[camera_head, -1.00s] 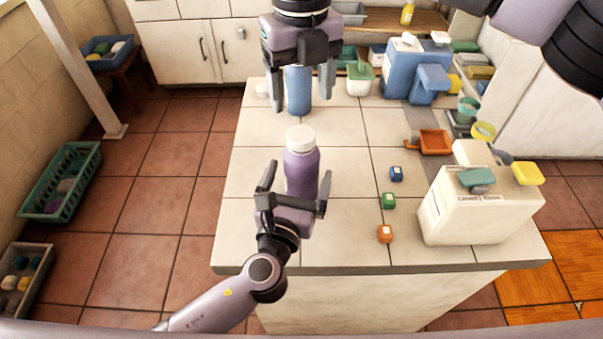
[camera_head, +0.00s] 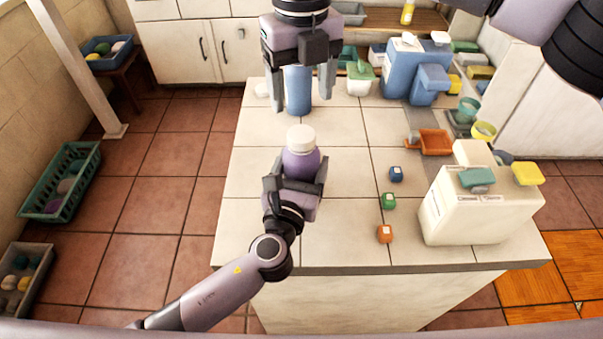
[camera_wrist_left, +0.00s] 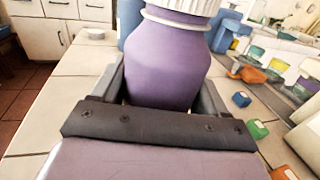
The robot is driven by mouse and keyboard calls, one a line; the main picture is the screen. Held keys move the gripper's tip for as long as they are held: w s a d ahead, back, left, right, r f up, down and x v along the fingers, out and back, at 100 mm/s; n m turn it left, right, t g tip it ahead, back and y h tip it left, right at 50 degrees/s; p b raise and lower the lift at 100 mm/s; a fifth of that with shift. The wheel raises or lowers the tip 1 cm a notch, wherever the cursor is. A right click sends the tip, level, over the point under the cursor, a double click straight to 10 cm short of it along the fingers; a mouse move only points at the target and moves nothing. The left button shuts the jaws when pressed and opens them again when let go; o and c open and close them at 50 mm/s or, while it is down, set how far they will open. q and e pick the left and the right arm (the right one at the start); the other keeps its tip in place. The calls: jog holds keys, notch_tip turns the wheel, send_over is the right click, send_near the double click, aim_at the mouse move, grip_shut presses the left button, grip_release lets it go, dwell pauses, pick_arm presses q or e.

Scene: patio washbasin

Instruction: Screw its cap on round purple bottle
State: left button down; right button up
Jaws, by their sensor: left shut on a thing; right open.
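The round purple bottle (camera_head: 300,163) stands upright on the tiled counter with a white cap (camera_head: 300,137) on its top. Whether the cap is fully screwed down cannot be told. My left gripper (camera_head: 297,176) is shut around the bottle's body from the near side. In the left wrist view the purple bottle (camera_wrist_left: 165,65) sits between the fingers, with the ridged white cap (camera_wrist_left: 185,8) cut off at the top edge. My right gripper (camera_head: 301,98) is open, pointing down farther back, its fingers on either side of a blue bottle (camera_head: 298,90) in the picture; contact is unclear.
A small white round item (camera_head: 262,90) lies left of the blue bottle. Blue, green and orange small blocks (camera_head: 388,200) lie to the right. A cream container (camera_head: 470,212) stands at the right edge. Blue containers (camera_head: 410,75) stand at the back right.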

jog(key=n, duration=0.4)
jog(key=shift+n, duration=0.3)
jog(key=n, duration=0.4)
jog(key=shift+n, duration=0.4)
jog(key=n, duration=1.2)
jog(key=shift+n, duration=0.4)
jog(key=n, duration=0.4)
jog(key=shift+n, duration=0.4)
jog(key=n, duration=0.4)
jog(key=shift+n, duration=0.3)
jog(key=n, duration=0.4)
